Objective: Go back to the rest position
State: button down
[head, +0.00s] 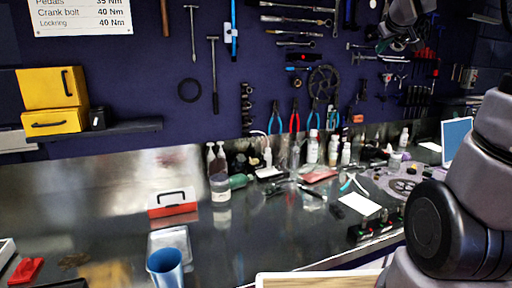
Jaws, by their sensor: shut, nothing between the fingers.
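My arm rises along the right edge, with grey links and a black joint. My gripper (384,44) shows at the top right, dark and small in front of the tool wall, cut off above by the picture's edge. It is shut with nothing held, and apart from the bench and the things on it. The middle of my arm between is out of the frame.
A steel bench (110,205) runs below a tool wall (140,60). On it are a blue cup (165,266), a red box (172,204), several bottles and a screen (456,138). Yellow bins (52,88) sit on a shelf at left.

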jog(key=s+a+f+m+g+y, duration=0.1)
jog(key=s+a+f+m+g, duration=0.1)
jog(key=s, duration=0.7)
jog(key=s+a+f+m+g+y, duration=0.1)
jog(key=s+a+f+m+y, duration=0.1)
jog(key=s+a+f, duration=0.3)
jog(key=s+a+f+m+g+y, duration=0.1)
jog(key=s+a+f+m+g, duration=0.1)
jog(key=s+a, duration=0.5)
jog(key=s+f+m, duration=0.1)
jog(key=s+f, duration=0.1)
jog(key=s, duration=0.4)
jog(key=shift+a+f+g+y, duration=0.2)
jog(key=shift+g+y, duration=0.1)
jog(key=shift+y, duration=0.1)
